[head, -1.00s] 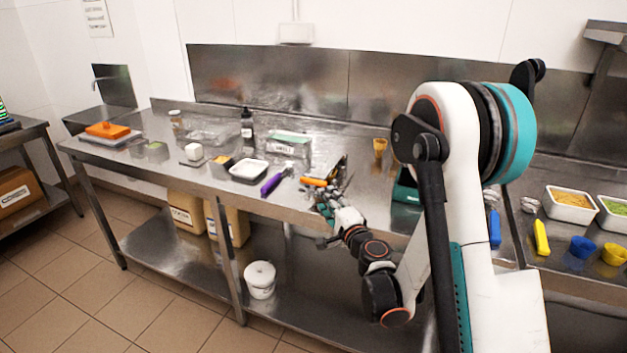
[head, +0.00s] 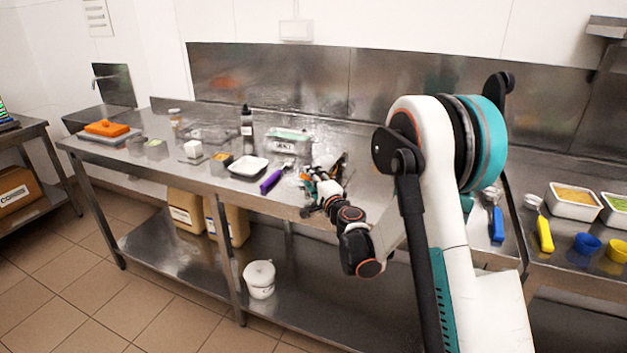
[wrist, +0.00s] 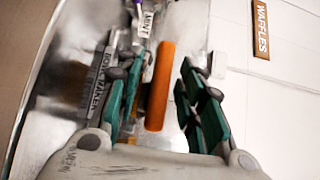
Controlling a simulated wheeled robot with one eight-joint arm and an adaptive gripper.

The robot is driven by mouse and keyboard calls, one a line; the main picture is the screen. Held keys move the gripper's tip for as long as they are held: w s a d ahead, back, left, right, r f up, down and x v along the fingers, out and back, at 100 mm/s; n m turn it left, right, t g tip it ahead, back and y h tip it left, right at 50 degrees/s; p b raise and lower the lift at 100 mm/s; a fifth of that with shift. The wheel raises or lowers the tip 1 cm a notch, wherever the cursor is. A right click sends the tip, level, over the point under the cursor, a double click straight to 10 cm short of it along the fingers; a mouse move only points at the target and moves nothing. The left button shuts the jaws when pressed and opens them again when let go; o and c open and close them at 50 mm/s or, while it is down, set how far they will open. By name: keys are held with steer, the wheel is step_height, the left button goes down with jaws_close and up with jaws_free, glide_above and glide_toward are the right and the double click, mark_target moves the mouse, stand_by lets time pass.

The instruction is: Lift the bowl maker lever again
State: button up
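The bowl maker lever is an orange cylindrical handle (wrist: 160,88) in the middle of the wrist view. The dark bowl maker body (wrist: 97,82), marked with its name, is just left of it. My gripper (wrist: 163,98) is open, with a teal-padded finger on each side of the handle. The left finger is close to the handle; a clear gap shows on the right. In the head view my gripper (head: 318,188) is at the table's front edge, in front of the bowl maker (head: 340,162), and mostly hides the lever.
A purple-handled tool (head: 271,181) and a white tray (head: 248,167) lie left of my gripper. A blue-handled scoop (head: 497,225) lies on the right counter.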

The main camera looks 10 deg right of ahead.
jaws_close()
